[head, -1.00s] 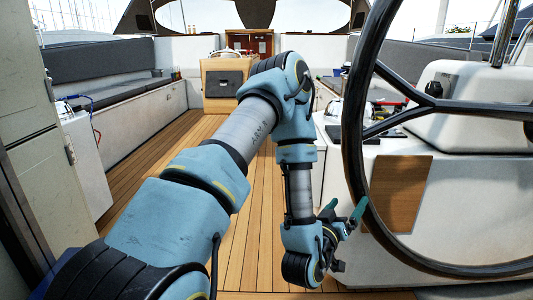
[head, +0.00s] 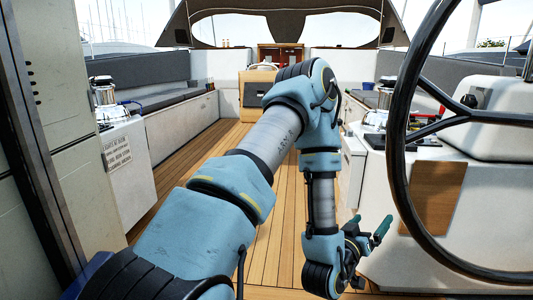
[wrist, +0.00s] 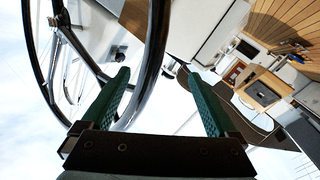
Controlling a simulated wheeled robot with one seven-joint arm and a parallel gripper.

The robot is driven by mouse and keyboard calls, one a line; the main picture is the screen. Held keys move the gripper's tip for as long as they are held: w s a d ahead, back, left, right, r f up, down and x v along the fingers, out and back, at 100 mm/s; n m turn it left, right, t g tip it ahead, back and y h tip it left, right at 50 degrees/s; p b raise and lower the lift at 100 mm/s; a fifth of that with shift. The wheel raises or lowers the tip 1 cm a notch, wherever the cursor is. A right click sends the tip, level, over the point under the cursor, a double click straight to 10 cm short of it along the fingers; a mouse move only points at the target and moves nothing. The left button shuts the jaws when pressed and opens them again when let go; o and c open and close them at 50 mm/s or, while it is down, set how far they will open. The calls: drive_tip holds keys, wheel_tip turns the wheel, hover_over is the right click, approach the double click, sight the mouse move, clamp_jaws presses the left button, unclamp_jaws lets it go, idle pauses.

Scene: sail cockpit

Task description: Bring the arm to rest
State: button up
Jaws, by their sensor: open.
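My gripper (head: 368,238) hangs low at the end of my bent arm in the head view, close to the left side of the steering wheel. In the wrist view my gripper (wrist: 163,92) shows two green fingers spread wide apart with nothing between them. The wrist picture is tilted, with the deck at the upper right and sky at the left. I cannot tell how far the fingertips are from the wheel rim.
The large black steering wheel (head: 402,120) stands at the right; its rim (wrist: 157,60) also crosses the wrist view. A white console (head: 480,150) is behind it. A winch (head: 104,92) tops the left side. The wooden deck (head: 205,165) ahead is clear.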

drive_tip(key=w+a+g+y, duration=0.3)
drive_tip(key=a+y, duration=0.1)
drive_tip(key=a, duration=0.5)
drive_tip(key=w+a+g+y, duration=0.3)
drive_tip(key=a+y, duration=0.1)
drive_tip(key=a, duration=0.5)
drive_tip(key=s+a+r+n+g+y, duration=0.1)
drive_tip(key=s+a+r+g+y, duration=0.15)
drive_tip(key=s+a, duration=0.45)
drive_tip(key=s+a+r+n+g+y, duration=0.25)
drive_tip(key=s+a, duration=0.25)
drive_tip(key=a, duration=0.3)
drive_tip(key=w+p+v, duration=0.2)
drive_tip(key=p+v, duration=0.9)
drive_tip(key=w+a+r+p+v, duration=0.1)
drive_tip(key=w+p+v, duration=0.1)
drive_tip(key=p+v, duration=0.8)
drive_tip(key=shift+w+r+m+g+h+p, duration=0.3)
drive_tip(key=shift+r+m+g+h+p, duration=0.1)
drive_tip(key=shift+m+p, duration=0.05)
drive_tip(key=shift+o, duration=0.5)
drive_tip(key=shift+a, duration=0.1)
